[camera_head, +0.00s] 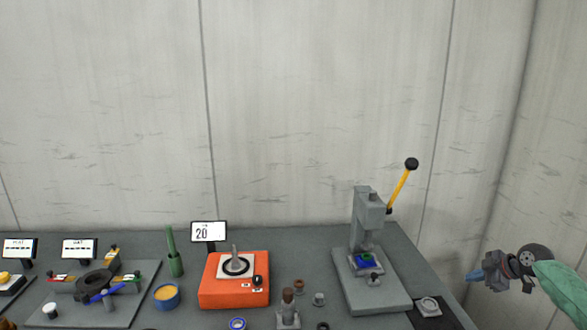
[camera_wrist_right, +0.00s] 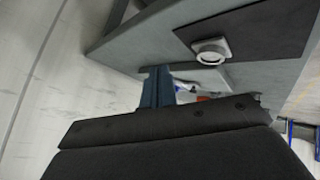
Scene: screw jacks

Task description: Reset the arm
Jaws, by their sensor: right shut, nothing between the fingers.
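My right gripper (camera_head: 476,276) is at the far right of the head view, beyond the right edge of the grey table (camera_head: 310,262). Its blue fingers point left and are shut with nothing between them. The shut fingers also show in the right wrist view (camera_wrist_right: 157,88), in front of the table's side. My right arm reaches in from the right edge. My left gripper is not in view. An arbor press (camera_head: 368,235) with a yellow lever (camera_head: 400,188) stands left of my right gripper, apart from it. A blue part (camera_head: 365,261) sits on the press's bed.
A grey ring on a square base (camera_head: 429,307) lies on a dark mat at the table's right corner; it also shows in the wrist view (camera_wrist_right: 210,48). An orange unit (camera_head: 232,292), yellow-filled cup (camera_head: 167,297) and several small parts stand further left. Space right of the table is free.

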